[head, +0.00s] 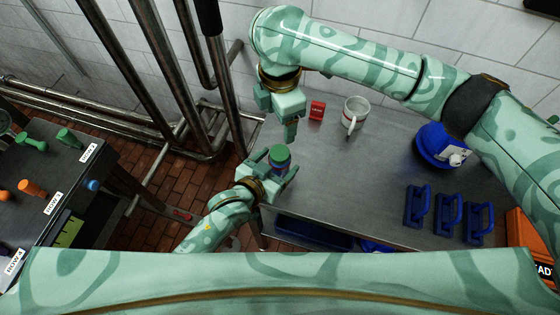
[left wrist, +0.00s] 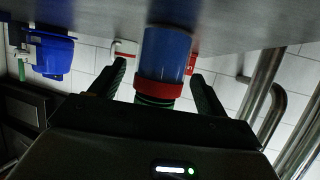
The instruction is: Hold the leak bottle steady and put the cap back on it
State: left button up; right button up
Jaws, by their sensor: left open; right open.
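The leak bottle (head: 280,168) stands upright near the left edge of the steel table, with a blue body, a red collar and a green top. In the left wrist view the bottle (left wrist: 166,52) appears upside down, its red band and dark green end toward my palm. The green part (head: 280,153) sits at the bottle's top; I cannot tell whether it is the cap. My left gripper (head: 269,165) is open, its fingers on either side of the bottle; the wrist view shows gaps at both sides. My right gripper (head: 290,132) is open, pointing down just above and behind the bottle, apparently empty.
A red box (head: 317,110) and a white mug (head: 356,108) stand behind the bottle. A blue domed thing (head: 432,149) and three blue handled tools (head: 448,215) lie to the right. An orange box (head: 528,240) is at far right. Pipes (head: 205,110) rise left of the table.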

pick_arm(q)
jog(key=p+v, duration=0.2)
jog(key=v, duration=1.2)
jog(key=shift+s+a, duration=0.2)
jog(key=shift+s, duration=0.1)
jog(key=shift+s, duration=0.1)
